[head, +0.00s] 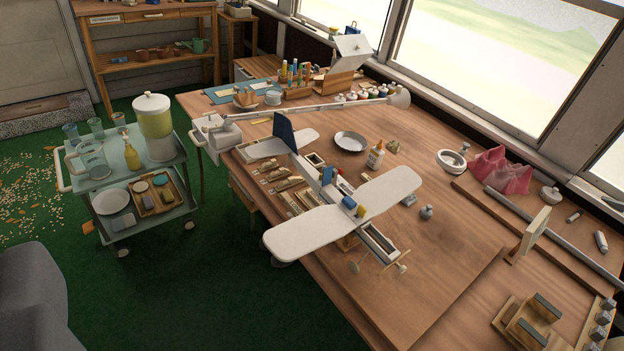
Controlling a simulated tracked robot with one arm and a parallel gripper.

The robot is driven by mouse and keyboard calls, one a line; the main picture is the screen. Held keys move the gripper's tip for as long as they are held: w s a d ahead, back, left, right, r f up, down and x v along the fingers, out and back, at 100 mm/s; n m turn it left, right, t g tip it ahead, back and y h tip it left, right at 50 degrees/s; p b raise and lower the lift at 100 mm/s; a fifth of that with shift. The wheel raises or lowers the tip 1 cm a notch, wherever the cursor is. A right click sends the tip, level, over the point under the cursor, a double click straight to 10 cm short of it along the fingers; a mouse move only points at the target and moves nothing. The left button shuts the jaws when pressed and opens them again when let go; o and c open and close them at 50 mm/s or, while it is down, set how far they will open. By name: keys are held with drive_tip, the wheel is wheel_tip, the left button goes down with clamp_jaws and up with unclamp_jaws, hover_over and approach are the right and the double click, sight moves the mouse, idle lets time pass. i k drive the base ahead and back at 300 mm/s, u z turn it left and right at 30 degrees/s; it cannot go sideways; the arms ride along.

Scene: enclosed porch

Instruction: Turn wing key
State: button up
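A model airplane (385,243) with an open frame body stands on the wooden workbench (450,270). Its long white wing (318,232) lies across the body, and its tail has a dark blue fin (285,132). A small blue piece (349,202) and a small yellow piece (362,212) sit at the middle of the wing. I cannot tell whether either is the wing key; they are too small to make out. The propeller (401,268) is at the near right end of the plane. My gripper does not show in the picture.
A wooden cradle (528,325) is at the near right. A green cart (130,172) stands left of the bench, with green floor between. The bench's near middle is clear.

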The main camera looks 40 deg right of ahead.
sight(361, 211)
drive_tip(key=z, duration=0.2)
drive_tip(key=i, duration=1.2)
drive_tip(key=z, duration=0.5)
